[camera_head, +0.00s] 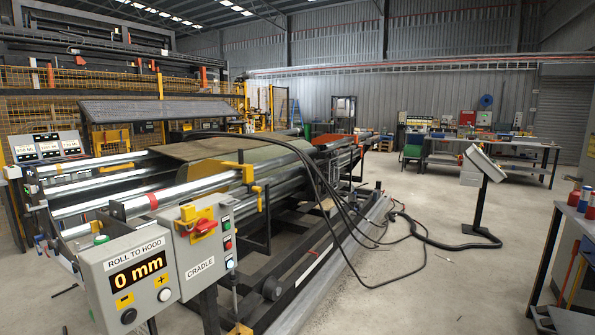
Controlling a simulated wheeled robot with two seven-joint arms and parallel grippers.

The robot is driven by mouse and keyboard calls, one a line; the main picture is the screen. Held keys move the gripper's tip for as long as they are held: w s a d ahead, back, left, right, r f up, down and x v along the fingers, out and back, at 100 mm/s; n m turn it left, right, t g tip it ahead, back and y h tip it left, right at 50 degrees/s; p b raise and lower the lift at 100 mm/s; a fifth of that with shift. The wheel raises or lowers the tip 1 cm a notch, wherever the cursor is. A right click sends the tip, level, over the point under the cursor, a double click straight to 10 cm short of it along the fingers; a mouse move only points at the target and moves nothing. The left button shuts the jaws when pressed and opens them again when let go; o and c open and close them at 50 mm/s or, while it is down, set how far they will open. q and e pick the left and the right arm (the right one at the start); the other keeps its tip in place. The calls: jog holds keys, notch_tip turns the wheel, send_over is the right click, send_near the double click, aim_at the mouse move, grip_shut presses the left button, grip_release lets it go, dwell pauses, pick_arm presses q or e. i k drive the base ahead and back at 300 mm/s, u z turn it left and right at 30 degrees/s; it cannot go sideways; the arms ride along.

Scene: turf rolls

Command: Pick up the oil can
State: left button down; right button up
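I cannot make out an oil can for certain in the head view. A red-topped container (574,197) and a few other small red and blue items stand on a bench (569,216) cut off by the right edge. They are too small to tell whether one is the oil can. More small items on the far workbench (520,143) are also too small to identify. Neither of my grippers shows.
A roller machine (190,190) fills the left and middle, with a grey control box (130,280) reading 0 mm in front. Black hoses (400,275) lie across the floor. A console on a post (483,190) stands right of centre. Concrete floor (460,290) is open at front right.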

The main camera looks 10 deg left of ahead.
aim_at(574, 196)
jog(key=z, duration=0.55)
jog(key=k, duration=0.65)
jog(key=z, duration=0.3)
jog(key=i, duration=0.9)
jog(key=u, duration=0.75)
jog(key=i, duration=2.35)
jog(key=u, duration=0.2)
jog(key=i, duration=2.5)
jog(key=z, duration=1.2)
jog(key=i, duration=1.95)
jog(key=z, duration=1.1)
